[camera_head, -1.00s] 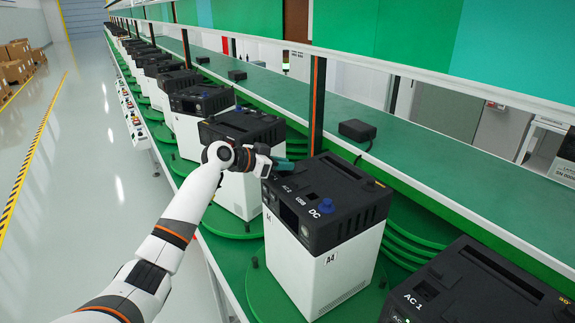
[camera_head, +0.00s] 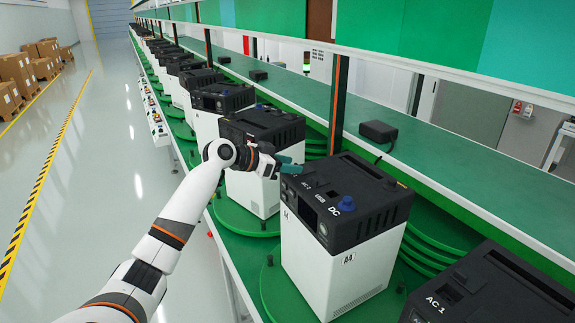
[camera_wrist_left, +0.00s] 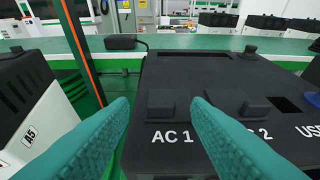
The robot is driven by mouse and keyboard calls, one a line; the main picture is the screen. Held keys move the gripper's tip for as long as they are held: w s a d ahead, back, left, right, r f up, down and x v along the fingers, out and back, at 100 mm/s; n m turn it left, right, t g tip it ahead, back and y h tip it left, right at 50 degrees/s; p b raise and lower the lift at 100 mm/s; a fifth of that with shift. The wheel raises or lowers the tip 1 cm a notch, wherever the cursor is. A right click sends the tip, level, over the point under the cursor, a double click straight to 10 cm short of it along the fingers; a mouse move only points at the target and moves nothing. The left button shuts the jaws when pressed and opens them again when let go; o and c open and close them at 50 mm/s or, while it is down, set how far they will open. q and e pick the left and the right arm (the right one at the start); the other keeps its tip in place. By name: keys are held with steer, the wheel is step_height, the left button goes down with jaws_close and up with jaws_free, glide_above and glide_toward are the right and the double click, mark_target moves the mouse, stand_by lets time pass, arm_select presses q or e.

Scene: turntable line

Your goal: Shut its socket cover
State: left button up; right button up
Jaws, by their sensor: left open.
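The white power station with a black top (camera_head: 345,195), labelled A4, stands on a green turntable. In the left wrist view the two fingers (camera_wrist_left: 160,120) are spread above the AC 1 label. The AC 1 socket cover (camera_wrist_left: 163,102) is a small black block between them. The AC 2 cover (camera_wrist_left: 240,103) is partly behind the right finger. I cannot tell if either cover is fully down. A dark opening (camera_wrist_left: 285,105) lies near USB. My right gripper is not in view.
Another unit (camera_head: 490,285) is at the front right, and more line up behind. A small black box (camera_head: 378,131) with a cable sits on the green shelf. An upright post (camera_head: 338,105) stands behind the unit.

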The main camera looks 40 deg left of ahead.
arm_select(q)
steer(key=shift+s+a, duration=0.15)
steer(key=shift+s, duration=0.15)
steer(key=b+v, duration=0.5)
steer(key=v, duration=0.6)
steer(key=shift+s+b, duration=0.15)
steer(key=shift+b, duration=0.2)
steer(key=shift+a+r, duration=0.1)
